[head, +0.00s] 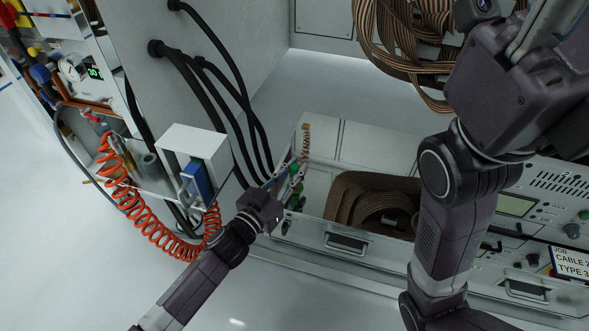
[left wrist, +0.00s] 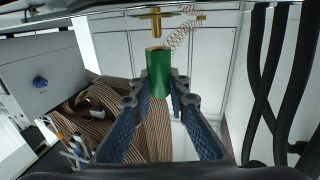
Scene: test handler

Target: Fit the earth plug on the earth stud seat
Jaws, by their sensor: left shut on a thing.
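The green earth plug (left wrist: 159,80) is a cylinder with a hollow, brass-coloured end, standing upright in the left wrist view between the two blue-padded fingers of my left gripper (left wrist: 158,98). The gripper is shut on it. A brass stud on a crosspiece, which looks like the earth stud seat (left wrist: 155,22), is just beyond the plug's hollow end. A small gap shows between them in the picture; true depth is unclear. In the head view my left gripper (head: 285,182) is at the left end of the open drawer, and the plug is small and partly hidden.
A thin copper coil (left wrist: 179,37) hangs beside the stud. Thick black cables (head: 215,85) run close by on the left. A white box with a blue part (head: 198,178) and an orange coiled hose (head: 150,225) stand left. The drawer (head: 350,243) holds brown ribbon cable (head: 370,205).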

